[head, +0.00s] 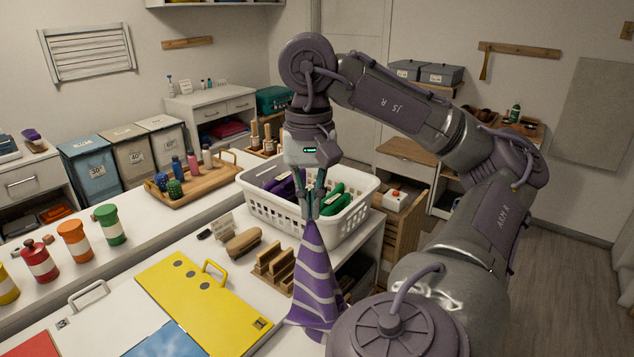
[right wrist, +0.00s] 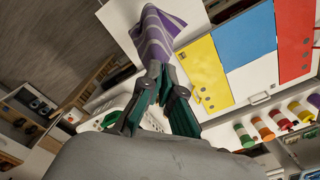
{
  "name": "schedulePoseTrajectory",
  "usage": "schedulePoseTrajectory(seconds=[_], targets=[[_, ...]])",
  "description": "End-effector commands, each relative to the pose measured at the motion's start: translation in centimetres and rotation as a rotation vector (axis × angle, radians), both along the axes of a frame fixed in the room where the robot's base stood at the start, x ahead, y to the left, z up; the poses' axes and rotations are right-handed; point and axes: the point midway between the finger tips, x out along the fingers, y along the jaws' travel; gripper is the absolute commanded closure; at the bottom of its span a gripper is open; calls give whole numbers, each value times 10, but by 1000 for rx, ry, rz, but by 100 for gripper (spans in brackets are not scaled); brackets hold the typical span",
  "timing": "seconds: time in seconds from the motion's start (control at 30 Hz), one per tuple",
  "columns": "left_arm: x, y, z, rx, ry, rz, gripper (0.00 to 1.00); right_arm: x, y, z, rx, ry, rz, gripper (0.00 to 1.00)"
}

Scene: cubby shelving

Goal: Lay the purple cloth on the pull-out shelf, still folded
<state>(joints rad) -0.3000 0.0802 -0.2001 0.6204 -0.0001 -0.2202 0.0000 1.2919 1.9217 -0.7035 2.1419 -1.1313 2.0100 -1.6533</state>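The purple cloth (head: 312,275) with pale stripes hangs from my right gripper (head: 313,205) in the head view, pinched at its top and widening downward in a cone. It hangs in front of the white basket, above the near edge of the white counter. In the right wrist view the fingertips (right wrist: 157,72) close on one end of the cloth (right wrist: 155,36). Whether the cloth is still folded is hard to tell. I cannot tell for certain which surface is the pull-out shelf; a wooden board (head: 408,150) juts over a drawer at the back. My left gripper is not in view.
A white basket (head: 345,225) with purple and green cloths stands on the counter. A yellow panel (head: 195,300), a brush (head: 243,243) and wooden blocks (head: 273,268) lie left of the hanging cloth. A bottle tray (head: 200,180) and striped jars (head: 75,240) stand farther left.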

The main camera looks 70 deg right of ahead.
Motion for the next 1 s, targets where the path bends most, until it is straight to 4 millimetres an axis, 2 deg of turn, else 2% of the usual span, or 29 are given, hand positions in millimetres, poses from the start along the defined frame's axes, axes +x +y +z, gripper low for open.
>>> schedulePoseTrajectory(seconds=[0.03,0.13,1.0], targets=[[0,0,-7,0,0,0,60,-3,-4,-5,0,0,-4,100],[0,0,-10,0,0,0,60,-7,-8,-6,0,0,-2,100],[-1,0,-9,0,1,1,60,-8,-9,-5,0,0,-2,100]])
